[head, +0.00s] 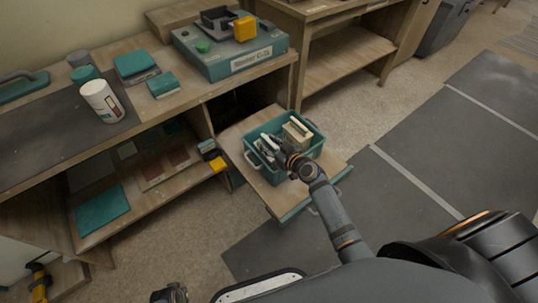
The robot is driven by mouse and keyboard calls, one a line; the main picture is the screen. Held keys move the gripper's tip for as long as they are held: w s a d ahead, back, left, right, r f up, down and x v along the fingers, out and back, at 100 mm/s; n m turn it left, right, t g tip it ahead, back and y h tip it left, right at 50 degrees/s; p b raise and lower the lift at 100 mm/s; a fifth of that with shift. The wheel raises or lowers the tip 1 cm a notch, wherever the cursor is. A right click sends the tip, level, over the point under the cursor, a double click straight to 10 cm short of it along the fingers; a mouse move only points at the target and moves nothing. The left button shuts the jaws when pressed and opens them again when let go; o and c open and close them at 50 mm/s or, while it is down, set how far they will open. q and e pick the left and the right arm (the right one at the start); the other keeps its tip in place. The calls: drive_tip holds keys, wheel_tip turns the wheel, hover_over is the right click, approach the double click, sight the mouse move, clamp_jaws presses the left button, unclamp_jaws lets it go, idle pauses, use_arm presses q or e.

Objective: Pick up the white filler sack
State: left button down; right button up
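A teal crate (259,178) with metal handles stands on a pulled-out wooden board. A small white item (266,146), perhaps the white filler sack, lies inside it on the left. My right gripper (279,147) reaches down into the crate, right beside or against this white item. Its fingers are small and dark, and I cannot tell whether they are open, shut or holding it. The gripper hides part of the crate's contents. My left gripper (169,294) shows only partly at the bottom edge, away from the crate, its finger state unclear.
A beige box (297,130) sits in the crate's right side. The bench on the left holds a white tub (102,101), teal boxes (137,65) and a large teal case (230,58). A yellow-and-black tool (212,155) hangs near the board's left. Floor on the right is clear.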

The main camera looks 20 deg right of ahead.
clamp_jaws()
idle(0.3)
drive_tip(key=shift+r, duration=0.1)
